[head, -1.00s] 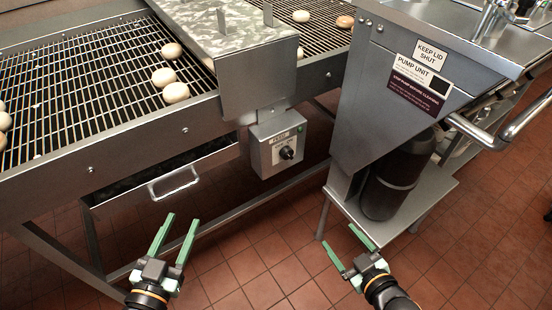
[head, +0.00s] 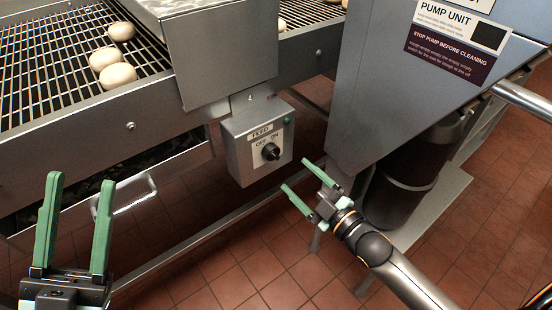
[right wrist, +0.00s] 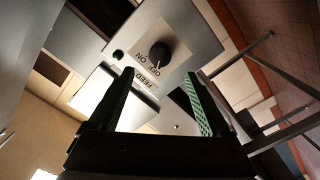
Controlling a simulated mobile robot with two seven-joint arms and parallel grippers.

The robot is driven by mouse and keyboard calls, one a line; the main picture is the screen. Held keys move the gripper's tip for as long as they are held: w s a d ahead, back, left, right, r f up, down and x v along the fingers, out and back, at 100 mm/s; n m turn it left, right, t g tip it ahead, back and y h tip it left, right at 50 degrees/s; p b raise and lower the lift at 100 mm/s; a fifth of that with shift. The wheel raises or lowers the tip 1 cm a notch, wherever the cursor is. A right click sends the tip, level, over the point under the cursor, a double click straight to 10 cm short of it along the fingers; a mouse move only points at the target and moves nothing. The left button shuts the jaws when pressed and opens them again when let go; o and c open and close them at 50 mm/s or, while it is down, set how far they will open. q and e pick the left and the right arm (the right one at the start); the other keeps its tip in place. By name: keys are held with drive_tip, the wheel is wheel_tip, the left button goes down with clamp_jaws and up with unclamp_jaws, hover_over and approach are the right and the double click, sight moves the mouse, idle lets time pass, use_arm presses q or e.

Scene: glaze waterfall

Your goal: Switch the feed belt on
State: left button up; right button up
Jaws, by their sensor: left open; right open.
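The feed switch box (head: 257,138) is a grey box under the conveyor's side rail, labelled FEED with OFF and ON. Its black rotary knob (head: 270,151) is on the front, with a small green round part (head: 287,120) at the upper right. The knob (right wrist: 163,57) also shows in the right wrist view, beyond the fingers. My right gripper (head: 306,180) is open and empty, just right of and below the box, apart from the knob. My left gripper (head: 79,205) is open and empty at the lower left, away from the box.
The feed belt (head: 60,65) is a wire conveyor carrying several pale dough rounds (head: 118,74). The pump unit (head: 400,90) stands to the right, with a dark cylinder (head: 405,175) beneath. Tiled floor is free below the box.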

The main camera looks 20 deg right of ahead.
sight(276, 157)
drive_tip(key=b+x, duration=0.2)
drive_tip(key=x, duration=0.7)
drive_tip(key=shift+c, duration=0.3)
drive_tip(key=shift+f, duration=0.1)
clamp_jaws()
